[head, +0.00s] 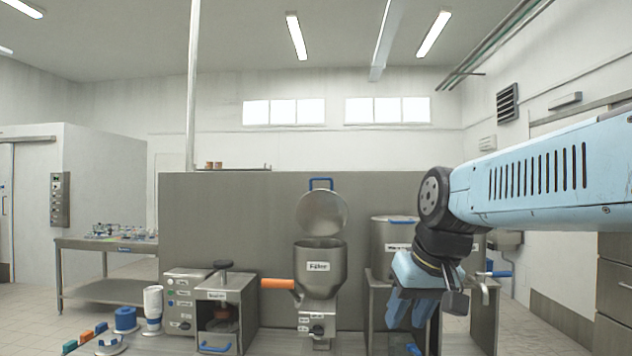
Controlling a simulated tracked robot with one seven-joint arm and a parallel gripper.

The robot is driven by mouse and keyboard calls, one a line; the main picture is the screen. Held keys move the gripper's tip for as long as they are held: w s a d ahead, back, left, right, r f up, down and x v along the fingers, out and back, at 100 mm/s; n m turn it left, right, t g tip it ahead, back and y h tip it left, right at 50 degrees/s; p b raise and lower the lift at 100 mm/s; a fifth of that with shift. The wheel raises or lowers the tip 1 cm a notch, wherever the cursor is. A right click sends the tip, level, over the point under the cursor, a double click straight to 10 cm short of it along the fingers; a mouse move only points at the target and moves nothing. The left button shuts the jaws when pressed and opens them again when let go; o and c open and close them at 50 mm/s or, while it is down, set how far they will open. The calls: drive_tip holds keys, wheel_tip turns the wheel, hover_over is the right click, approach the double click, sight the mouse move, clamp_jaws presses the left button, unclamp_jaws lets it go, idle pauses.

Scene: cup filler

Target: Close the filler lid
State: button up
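The filler (320,272) is a metal hopper labelled as the filler, standing near the middle of the head view. Its round metal lid (322,213) stands up, open, behind the hopper's rim, with a blue handle (320,184) at its top. An orange part (278,283) sticks out to the left of the hopper.
A metal pot (392,236) with a blue-handled lid stands right of the filler, partly behind my arm. A press-like machine (225,305) and a control box (185,300) stand to the left. A grey panel (230,210) stands behind.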

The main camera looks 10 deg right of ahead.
drive_tip(key=w+a+r+n+y, duration=0.1)
drive_tip(key=w+a+r+y, duration=0.1)
drive_tip(key=w+r, duration=0.45)
drive_tip(key=w+a+r+n+y, duration=0.15)
drive_tip(key=w+r, duration=0.25)
drive_tip(key=w, duration=0.6)
drive_tip(key=n+g+y, duration=0.2)
drive_tip(key=n+y, duration=0.8)
drive_tip(key=y, duration=0.3)
approach(322, 178)
drive_tip(key=w+a, duration=0.1)
drive_tip(key=a, duration=0.5)
drive_tip(key=w+a, duration=0.1)
drive_tip(key=a, duration=0.2)
drive_tip(key=shift+w+a, duration=0.3)
drive_tip(key=shift+a, duration=0.1)
drive_tip(key=shift+c, duration=0.5)
clamp_jaws()
